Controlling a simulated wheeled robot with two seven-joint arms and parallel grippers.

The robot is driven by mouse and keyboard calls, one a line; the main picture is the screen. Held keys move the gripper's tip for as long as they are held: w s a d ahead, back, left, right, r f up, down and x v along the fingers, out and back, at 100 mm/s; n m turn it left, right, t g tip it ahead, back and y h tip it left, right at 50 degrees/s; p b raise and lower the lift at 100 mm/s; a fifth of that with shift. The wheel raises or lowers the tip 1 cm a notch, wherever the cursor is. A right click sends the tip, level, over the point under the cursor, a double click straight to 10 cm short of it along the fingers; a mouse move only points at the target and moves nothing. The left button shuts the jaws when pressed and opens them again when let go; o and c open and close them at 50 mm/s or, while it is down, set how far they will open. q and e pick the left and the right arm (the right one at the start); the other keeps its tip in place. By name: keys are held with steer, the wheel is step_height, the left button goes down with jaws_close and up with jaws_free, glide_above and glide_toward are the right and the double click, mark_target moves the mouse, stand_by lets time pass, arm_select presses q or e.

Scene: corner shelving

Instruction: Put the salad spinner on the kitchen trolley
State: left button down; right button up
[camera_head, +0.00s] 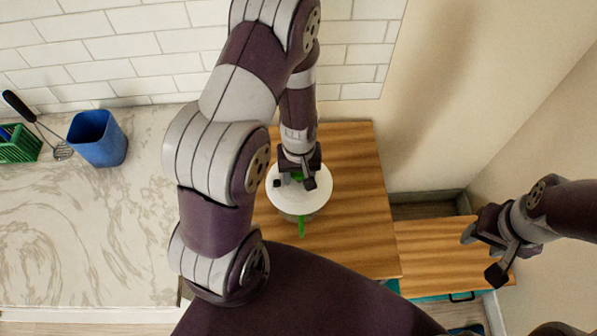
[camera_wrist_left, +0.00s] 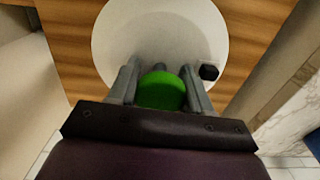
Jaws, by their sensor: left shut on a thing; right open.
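The salad spinner has a round white lid (camera_head: 315,200) with a green knob; a narrow green part shows below its front rim. My left gripper (camera_head: 297,180) is over the lid. In the left wrist view, its two fingers (camera_wrist_left: 163,88) stand on either side of the green knob (camera_wrist_left: 162,92) and are shut on it. The spinner is over a wooden top (camera_head: 355,220); whether it touches it I cannot tell. A lower wooden surface with teal sides (camera_head: 430,255) is to the right; I cannot tell which is the trolley. My right gripper (camera_head: 484,256) is open and empty above it.
A marble counter (camera_head: 90,230) lies on the left with a blue cup (camera_head: 98,138), a green basket (camera_head: 20,146) and a black-handled utensil (camera_head: 45,128). A tiled wall is behind, and a plain wall on the right. The front of the wooden top is bare.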

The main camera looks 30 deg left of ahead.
mark_target(299, 181)
arm_select(q)
steer(key=f+b, duration=0.1)
steer(key=f, duration=0.1)
steer(key=f+b, duration=0.1)
steer(key=b, duration=0.1)
steer(key=shift+s+f, duration=0.2)
steer(key=shift+f, duration=0.3)
steer(key=shift+w, duration=0.2)
steer(key=c, duration=0.9)
jaws_free()
steer(key=shift+s, duration=0.15)
steer(key=o, duration=0.4)
